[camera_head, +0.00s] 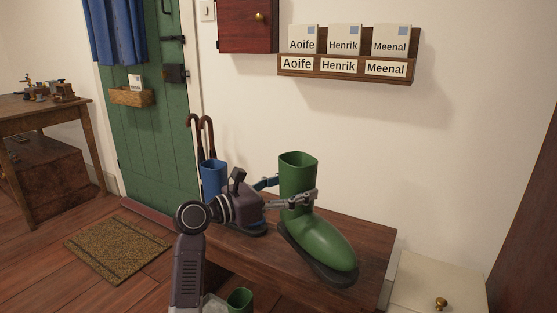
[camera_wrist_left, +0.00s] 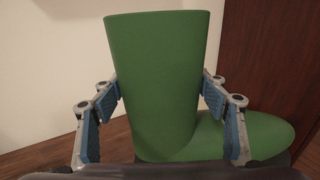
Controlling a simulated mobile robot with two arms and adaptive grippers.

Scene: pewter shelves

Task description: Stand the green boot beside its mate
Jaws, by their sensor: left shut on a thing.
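A green boot (camera_head: 298,180) with a dark sole stands upright at the wooden bench, its toe toward the front right. I cannot tell whether the sole touches the bench. My left gripper (camera_head: 292,197) is shut on the boot's shaft, one finger on each side. In the left wrist view the shaft (camera_wrist_left: 163,80) fills the space between the blue finger pads (camera_wrist_left: 172,108), and the toe points right. A second green rim (camera_head: 240,298), perhaps the other boot, shows low at the bottom edge; most of it is hidden. My right gripper is not in view.
The wooden bench (camera_head: 365,240) stands against the wall. A blue boot-like thing (camera_head: 213,176) is behind my left arm, partly hidden, near brown-handled umbrellas (camera_head: 208,130). A pale cabinet (camera_head: 425,285) with a brass knob is at the right. A doormat (camera_head: 117,247) lies on the floor.

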